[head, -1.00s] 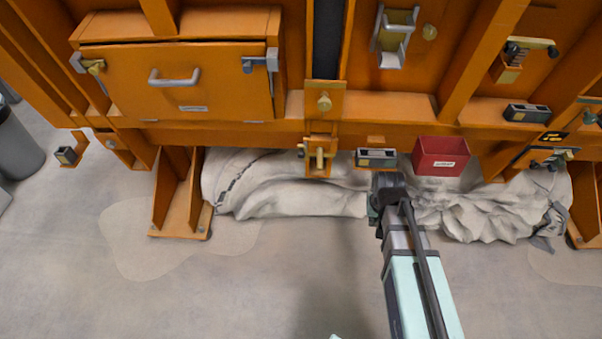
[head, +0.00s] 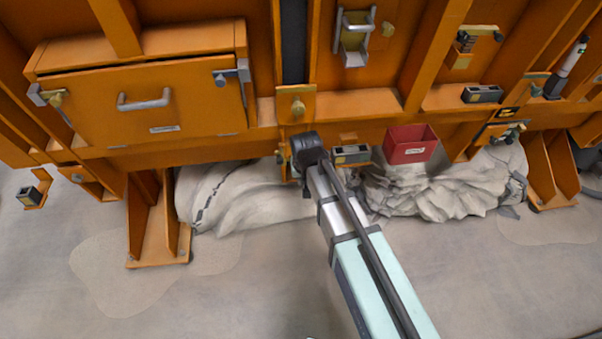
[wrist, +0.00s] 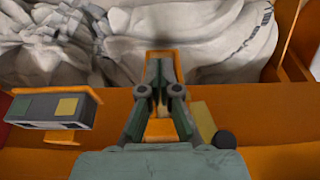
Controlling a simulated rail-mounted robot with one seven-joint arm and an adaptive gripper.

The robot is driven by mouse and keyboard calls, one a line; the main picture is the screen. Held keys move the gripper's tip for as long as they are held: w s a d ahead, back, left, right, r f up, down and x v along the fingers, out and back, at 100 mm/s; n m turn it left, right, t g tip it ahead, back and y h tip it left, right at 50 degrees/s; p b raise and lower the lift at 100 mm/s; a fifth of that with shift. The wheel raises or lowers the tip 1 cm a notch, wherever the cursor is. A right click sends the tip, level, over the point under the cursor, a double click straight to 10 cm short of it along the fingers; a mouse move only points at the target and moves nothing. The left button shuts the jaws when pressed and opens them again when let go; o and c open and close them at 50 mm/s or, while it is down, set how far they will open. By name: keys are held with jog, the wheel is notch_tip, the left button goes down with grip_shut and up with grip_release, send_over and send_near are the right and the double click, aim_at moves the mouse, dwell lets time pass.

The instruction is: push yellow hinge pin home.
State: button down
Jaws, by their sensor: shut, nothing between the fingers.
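My gripper (wrist: 160,88) is shut and empty in the wrist view, in front of the orange hinge bracket (wrist: 160,58) below the frame's lower beam. A yellow block (wrist: 203,120) sits just right of the fingers in the wrist view, with a dark round knob (wrist: 224,139) beside it. I cannot tell whether this block is part of the hinge pin. In the head view my wrist covers most of the bracket, and the yellow pin there is hidden. Contact between fingers and pin cannot be made out.
A grey box with a yellow square (head: 350,154) is close beside my wrist; it also shows in the wrist view (wrist: 55,108). A red bin (head: 410,144) is farther right. Crumpled pale cloth (head: 240,195) lies below the beam.

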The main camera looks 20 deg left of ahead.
jog(key=w+a+f+p, duration=0.1)
jog(key=w+a+f, duration=0.1)
jog(key=w+f, duration=0.2)
jog(key=shift+w+a+f+p, duration=0.2)
jog(key=shift+w+f+p, duration=0.1)
jog(key=shift+w, duration=0.1)
